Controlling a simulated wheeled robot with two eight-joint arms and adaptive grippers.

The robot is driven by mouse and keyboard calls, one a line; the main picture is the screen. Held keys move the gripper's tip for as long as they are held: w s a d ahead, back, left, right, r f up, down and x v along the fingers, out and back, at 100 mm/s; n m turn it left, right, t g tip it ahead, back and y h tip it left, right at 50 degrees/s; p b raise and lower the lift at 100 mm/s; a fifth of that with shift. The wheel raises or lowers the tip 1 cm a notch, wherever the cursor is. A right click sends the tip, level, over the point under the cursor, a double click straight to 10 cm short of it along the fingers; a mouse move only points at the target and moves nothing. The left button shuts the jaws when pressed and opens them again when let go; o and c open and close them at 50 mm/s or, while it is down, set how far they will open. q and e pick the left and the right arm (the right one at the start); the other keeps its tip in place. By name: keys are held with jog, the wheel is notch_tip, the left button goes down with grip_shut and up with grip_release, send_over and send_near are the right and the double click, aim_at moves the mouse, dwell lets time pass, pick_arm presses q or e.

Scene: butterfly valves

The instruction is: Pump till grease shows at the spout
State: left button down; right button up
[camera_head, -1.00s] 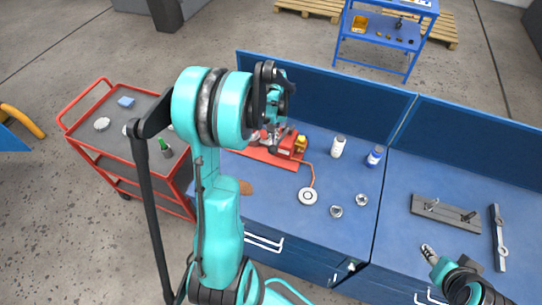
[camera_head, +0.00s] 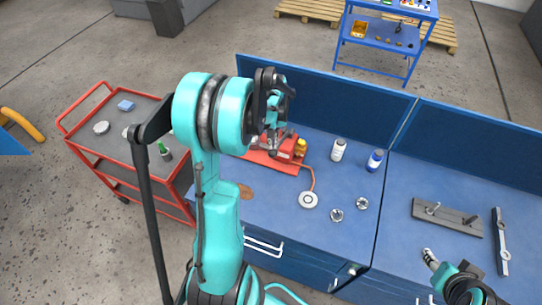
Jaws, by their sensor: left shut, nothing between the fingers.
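The red pump (camera_head: 287,153) stands on a red base plate (camera_head: 262,161) on the blue workbench, with a yellow part on its right side. An orange hose (camera_head: 313,180) runs from it to a round white disc (camera_head: 308,200). My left gripper (camera_head: 274,130) is shut and empty, just above and at the left of the pump. My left arm hides part of the pump and plate. The pump's handle and any grease at a spout cannot be made out. My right gripper (camera_head: 430,257) is low over the right bench, away from the pump; its fingers are too small to judge.
A white bottle (camera_head: 339,150) and a blue bottle (camera_head: 374,160) stand right of the pump. Two metal rings (camera_head: 336,215) lie in front. A grey plate (camera_head: 446,218) and a dark bar (camera_head: 501,242) lie on the right bench. A red cart (camera_head: 90,155) stands left.

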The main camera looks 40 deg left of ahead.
aim_at(273, 150)
dwell(0.5)
pick_arm(q)
jog(key=shift+f+b, duration=1.5)
jog(key=shift+b, duration=0.05)
notch_tip(273, 150, down, 7)
jog(key=s+b, duration=0.1)
jog(key=b, duration=0.5)
jog(key=r+p, duration=0.1)
jog(key=r, duration=0.1)
jog(key=r+p, duration=0.2)
jog(key=r, duration=0.1)
jog(key=w+r+p, duration=0.1)
jog(key=r+p, duration=0.1)
jog(key=shift+r, duration=0.4)
jog(key=shift+f, duration=0.1)
